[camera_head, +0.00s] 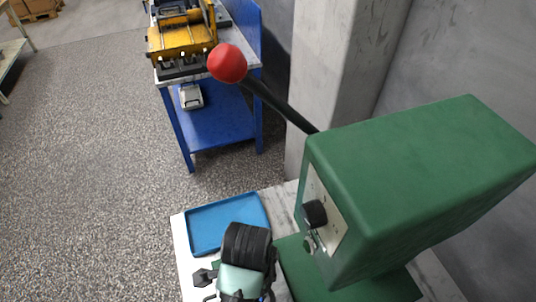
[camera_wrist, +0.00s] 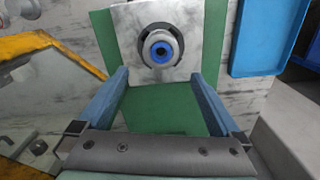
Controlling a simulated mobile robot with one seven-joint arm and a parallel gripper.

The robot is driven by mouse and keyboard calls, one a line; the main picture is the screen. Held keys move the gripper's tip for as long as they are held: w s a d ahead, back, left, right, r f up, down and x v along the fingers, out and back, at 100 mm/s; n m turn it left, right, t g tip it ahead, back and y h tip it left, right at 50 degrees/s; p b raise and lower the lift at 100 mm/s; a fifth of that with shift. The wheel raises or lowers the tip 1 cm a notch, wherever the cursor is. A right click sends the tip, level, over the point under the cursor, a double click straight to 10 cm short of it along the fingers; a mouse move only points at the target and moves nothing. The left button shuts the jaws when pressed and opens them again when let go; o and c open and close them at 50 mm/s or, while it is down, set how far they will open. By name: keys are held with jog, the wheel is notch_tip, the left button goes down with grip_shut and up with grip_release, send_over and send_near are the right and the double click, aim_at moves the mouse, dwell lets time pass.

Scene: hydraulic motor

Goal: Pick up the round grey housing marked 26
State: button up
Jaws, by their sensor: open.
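A round grey part (camera_wrist: 147,36) with a blue ring and a dark hole in its middle sits on a pale metal plate (camera_wrist: 190,20) over the green base, in the wrist view. I can read no number on it, so I cannot tell if it is the housing marked 26. My gripper (camera_wrist: 159,76) is open and empty, its two blue-grey fingers pointing toward the plate. In the picture the part lies between and just beyond the fingertips, with no contact visible. In the head view my arm hides this part.
A green press (camera_head: 420,180) with a red-knobbed lever (camera_head: 228,63) stands right of my arm. An empty blue tray (camera_head: 225,215) lies on the table behind it, also in the wrist view (camera_wrist: 268,38). A blue bench (camera_head: 215,115) with a yellow machine (camera_head: 182,38) stands farther back.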

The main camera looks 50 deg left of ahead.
jog(key=f, duration=0.6)
jog(key=shift+s, duration=0.35)
jog(key=shift+w+a+f+p, duration=0.1)
jog(key=shift+f+p, duration=0.2)
jog(key=shift+f, duration=1.2)
jog(key=shift+w+a+f+p, duration=0.1)
jog(key=shift+f+p, duration=0.15)
jog(key=shift+f, duration=1.25)
jog(key=shift+c, duration=0.3)
jog(key=c, duration=1.4)
grip_shut()
jog(key=shift+r, duration=0.1)
